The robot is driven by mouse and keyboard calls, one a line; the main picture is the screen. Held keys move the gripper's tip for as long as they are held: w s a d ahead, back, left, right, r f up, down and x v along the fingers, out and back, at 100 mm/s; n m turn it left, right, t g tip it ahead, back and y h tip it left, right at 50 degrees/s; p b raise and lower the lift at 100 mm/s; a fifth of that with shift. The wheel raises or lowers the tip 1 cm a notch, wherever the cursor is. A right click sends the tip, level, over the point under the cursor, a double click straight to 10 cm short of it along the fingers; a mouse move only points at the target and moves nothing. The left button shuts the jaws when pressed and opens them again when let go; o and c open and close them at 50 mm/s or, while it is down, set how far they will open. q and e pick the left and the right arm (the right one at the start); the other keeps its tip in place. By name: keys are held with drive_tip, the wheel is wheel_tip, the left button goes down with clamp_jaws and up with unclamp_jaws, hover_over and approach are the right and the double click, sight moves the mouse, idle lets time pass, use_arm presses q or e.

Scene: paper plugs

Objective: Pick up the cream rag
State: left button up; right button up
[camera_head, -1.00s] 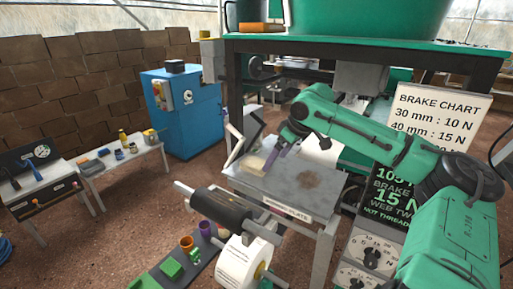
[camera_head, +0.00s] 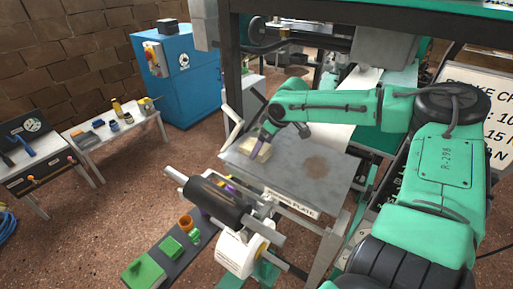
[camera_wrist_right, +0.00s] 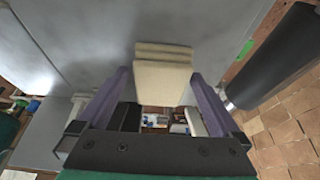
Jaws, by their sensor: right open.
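The cream rag (camera_head: 263,154) is a folded pad lying on the left part of the grey metal plate (camera_head: 330,185). In the right wrist view the cream rag (camera_wrist_right: 163,80) shows as a stack of layers between two purple fingers. My right gripper (camera_head: 259,146) is at the rag, with its fingers on either side. The right gripper (camera_wrist_right: 160,76) is open, and I cannot tell whether the fingers touch the rag. My left gripper is not in view.
A dark roller (camera_head: 213,200) and a white paper roll (camera_head: 236,254) stand in front of the plate. A dark brown stain (camera_head: 318,165) marks the plate. A blue cabinet (camera_head: 180,80) and a small tool table (camera_head: 118,130) stand to the left. The machine frame rises behind.

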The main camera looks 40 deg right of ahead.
drive_tip(key=shift+w+a+f, duration=0.1)
drive_tip(key=shift+a+f, duration=0.15)
drive_tip(key=shift+f, duration=0.1)
drive_tip(key=shift+d, duration=0.1)
drive_tip(key=c, duration=1.1)
drive_tip(key=shift+c, duration=0.2)
drive_tip(key=shift+r, duration=0.1)
